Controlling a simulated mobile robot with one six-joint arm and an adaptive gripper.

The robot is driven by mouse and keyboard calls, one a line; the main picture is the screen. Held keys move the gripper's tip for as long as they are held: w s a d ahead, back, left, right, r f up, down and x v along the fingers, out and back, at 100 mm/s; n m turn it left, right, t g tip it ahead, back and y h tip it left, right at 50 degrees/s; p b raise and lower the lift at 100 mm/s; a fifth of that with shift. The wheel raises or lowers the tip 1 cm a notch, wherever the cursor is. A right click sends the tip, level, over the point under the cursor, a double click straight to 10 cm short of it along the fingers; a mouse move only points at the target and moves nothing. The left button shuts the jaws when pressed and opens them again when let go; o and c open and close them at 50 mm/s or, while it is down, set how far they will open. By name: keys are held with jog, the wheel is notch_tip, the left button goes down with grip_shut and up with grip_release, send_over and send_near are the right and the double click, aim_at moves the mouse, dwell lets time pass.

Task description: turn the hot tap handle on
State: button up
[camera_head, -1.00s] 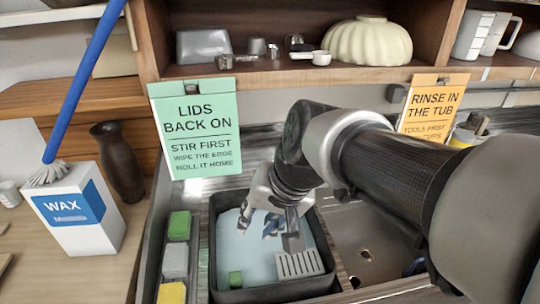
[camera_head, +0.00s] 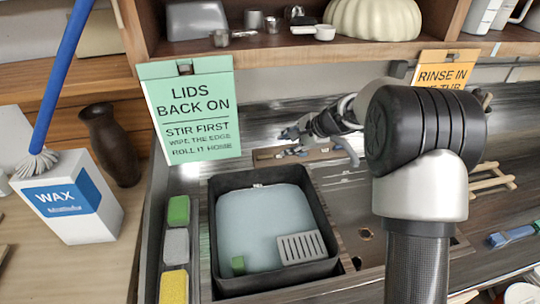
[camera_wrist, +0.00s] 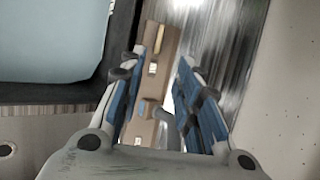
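No hot tap handle can be made out for certain. A brown bar-shaped fitting (camera_head: 268,156) lies behind the tub at the back of the metal sink, partly hidden by my gripper (camera_head: 300,142). In the wrist view the brown fitting (camera_wrist: 160,48) runs between my spread fingers, with small pale and blue details on it. My gripper (camera_wrist: 153,72) is open, its blue-padded fingers on either side of the fitting. Whether they touch it I cannot tell.
A black tub (camera_head: 204,240) of pale blue water holds a grey slotted piece (camera_head: 302,247) and a green block. Sponges (camera_head: 176,245) stand in a tray at left. A green sign (camera_head: 190,110) hangs from the shelf (camera_head: 250,50) above.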

aim_at(265, 156)
jog(key=b+x, duration=0.2)
jog(key=x, duration=1.3)
jog(key=shift+w+a+f+b, duration=0.15)
jog(key=shift+a+f+b, duration=0.1)
jog(key=shift+b, duration=0.15)
grip_shut()
